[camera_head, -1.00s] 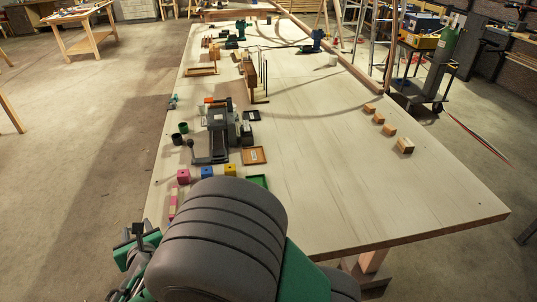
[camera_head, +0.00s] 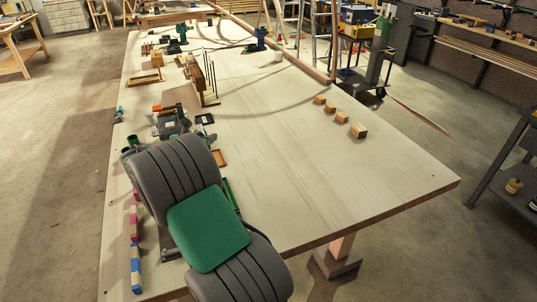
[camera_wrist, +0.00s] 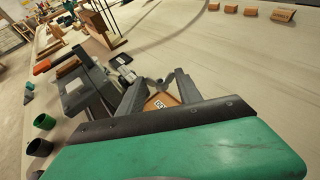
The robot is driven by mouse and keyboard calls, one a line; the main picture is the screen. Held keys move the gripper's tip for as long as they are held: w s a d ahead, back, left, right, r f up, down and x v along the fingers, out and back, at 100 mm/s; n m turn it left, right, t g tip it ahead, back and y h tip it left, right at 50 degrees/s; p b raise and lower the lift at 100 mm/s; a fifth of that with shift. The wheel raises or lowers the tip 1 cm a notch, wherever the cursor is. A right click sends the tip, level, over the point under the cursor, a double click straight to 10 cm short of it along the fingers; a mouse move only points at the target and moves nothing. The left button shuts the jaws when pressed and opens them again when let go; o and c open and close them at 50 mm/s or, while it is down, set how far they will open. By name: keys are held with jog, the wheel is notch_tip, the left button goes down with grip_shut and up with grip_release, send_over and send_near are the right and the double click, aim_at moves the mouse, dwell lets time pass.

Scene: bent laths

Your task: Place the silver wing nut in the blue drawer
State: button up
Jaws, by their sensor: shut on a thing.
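In the wrist view my gripper (camera_wrist: 155,86) points away over the table, its two grey fingers close around a small grey winged piece, apparently the silver wing nut (camera_wrist: 152,83). Its outline is partly hidden by the fingers. In the head view my arm covers the gripper and the nut. I cannot make out a blue drawer for certain; a blue and white piece (camera_head: 136,266) lies along the table's left edge in the head view.
Beyond the gripper lies a shallow orange-brown tray (camera_wrist: 163,101) with a label. A grey machine (camera_wrist: 84,88) and green cup (camera_wrist: 44,121) stand left. Several wooden blocks (camera_head: 341,117) sit on the right. The table's middle (camera_head: 270,150) is largely bare.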

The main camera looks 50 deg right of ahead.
jog(key=s+d+m+g, duration=0.2)
jog(key=s+d, duration=0.1)
jog(key=d, duration=0.5)
jog(key=p, duration=0.3)
send_over(266, 165)
jog(key=f, duration=0.9)
jog(key=shift+s+f, duration=0.2)
jog(key=shift+f, duration=0.15)
notch_tip(266, 165, down, 3)
jog(key=shift+w+r+p, duration=0.1)
jog(key=shift+r+p, duration=0.05)
jog(key=shift+p, duration=0.45)
jog(key=shift+f+h, duration=0.3)
jog(key=shift+f, duration=0.05)
jog(key=o, duration=1.3)
jog(key=shift+r, duration=0.1)
